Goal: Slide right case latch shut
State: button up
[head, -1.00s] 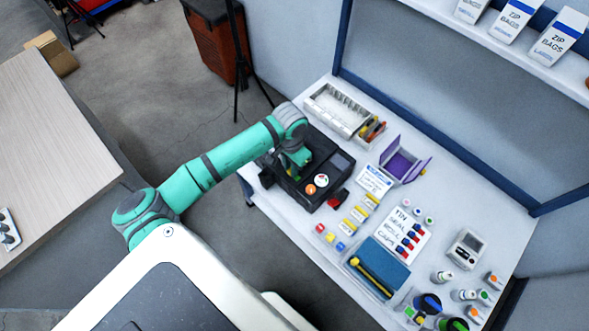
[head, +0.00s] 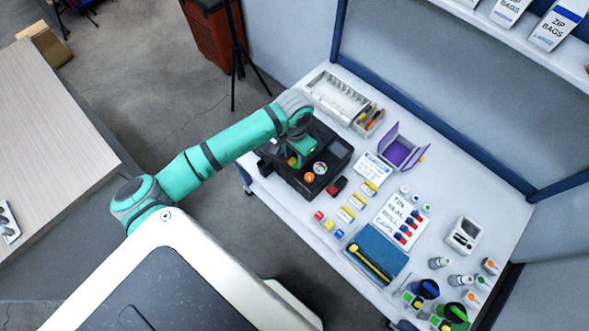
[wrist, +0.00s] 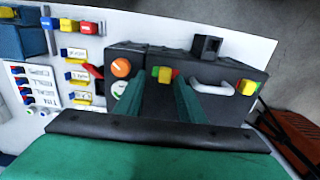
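The black case (head: 283,176) sits at the table's left end in the head view, partly hidden by my arm. My gripper also shows over the case in the head view (head: 297,161).
An orange knob (wrist: 121,67) and a round white dial (wrist: 119,89) are beside the left finger. A red part (head: 337,186) lies close to the case. Labelled blocks, a purple holder (head: 403,150) and a white tray (head: 338,98) occupy the table nearby.

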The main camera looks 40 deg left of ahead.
aim_at(294, 162)
notch_tip(294, 162, up, 8)
jog(key=s+a+f+t, duration=0.2)
jog(key=s+f+t, duration=0.3)
jog(key=s+f, duration=0.9)
jog(key=s+d+r+t, duration=0.2)
jog(key=s+d+t, duration=0.1)
jog(key=d, duration=0.7)
jog(key=s+d+r+t, duration=0.3)
jog(key=s+d, duration=0.3)
jog(key=d, duration=0.5)
jog(key=shift+s+r+h, duration=0.2)
jog(key=shift+r+h, duration=0.05)
jog(key=shift+h, duration=0.15)
jog(key=shift+o, duration=0.4)
jog(key=shift+d, duration=0.1)
